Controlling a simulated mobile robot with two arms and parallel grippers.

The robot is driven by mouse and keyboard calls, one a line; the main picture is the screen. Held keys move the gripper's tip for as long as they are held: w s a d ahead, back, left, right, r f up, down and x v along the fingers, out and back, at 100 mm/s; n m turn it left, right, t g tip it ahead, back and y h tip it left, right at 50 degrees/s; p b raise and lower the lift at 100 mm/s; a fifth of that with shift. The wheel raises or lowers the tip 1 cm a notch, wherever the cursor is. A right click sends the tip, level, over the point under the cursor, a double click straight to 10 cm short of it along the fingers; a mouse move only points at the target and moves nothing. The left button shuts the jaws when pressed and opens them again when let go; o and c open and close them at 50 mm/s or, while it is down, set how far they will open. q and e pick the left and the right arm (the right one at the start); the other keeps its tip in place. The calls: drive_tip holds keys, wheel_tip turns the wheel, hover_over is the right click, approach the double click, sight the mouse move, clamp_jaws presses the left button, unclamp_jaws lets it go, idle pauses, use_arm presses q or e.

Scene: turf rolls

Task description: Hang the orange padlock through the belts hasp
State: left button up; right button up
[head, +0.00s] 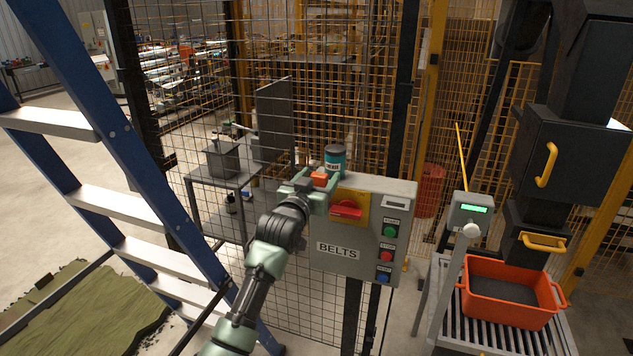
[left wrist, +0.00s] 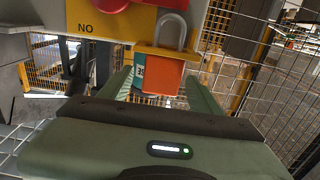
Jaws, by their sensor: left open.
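The orange padlock (left wrist: 158,77) is upright in the left wrist view, its grey shackle on top. A yellow tab (left wrist: 158,52) crosses the lower shackle, and the shackle appears to pass through it. In the head view the padlock (head: 320,179) shows as a small orange patch at the upper left of the grey BELTS box (head: 335,265). My left gripper (head: 312,183) is there, with its fingers (left wrist: 165,95) open on either side of the padlock body. Whether they touch it is unclear. My right gripper is not in view.
The BELTS box has a red rotary handle (head: 346,209) on a yellow plate and several buttons. A teal labelled can (head: 335,160) shows by its top. Wire mesh surrounds it. A blue ladder (head: 110,130) stands left; an orange crate (head: 508,300) sits on rollers right.

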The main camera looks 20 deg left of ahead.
use_arm(q)
drive_tip(key=shift+s+f, duration=0.15)
drive_tip(key=shift+s, duration=0.25)
drive_tip(key=s+b, duration=0.2)
drive_tip(key=s, duration=0.4)
drive_tip(key=shift+s+a, duration=0.15)
drive_tip(key=shift+s, duration=0.25)
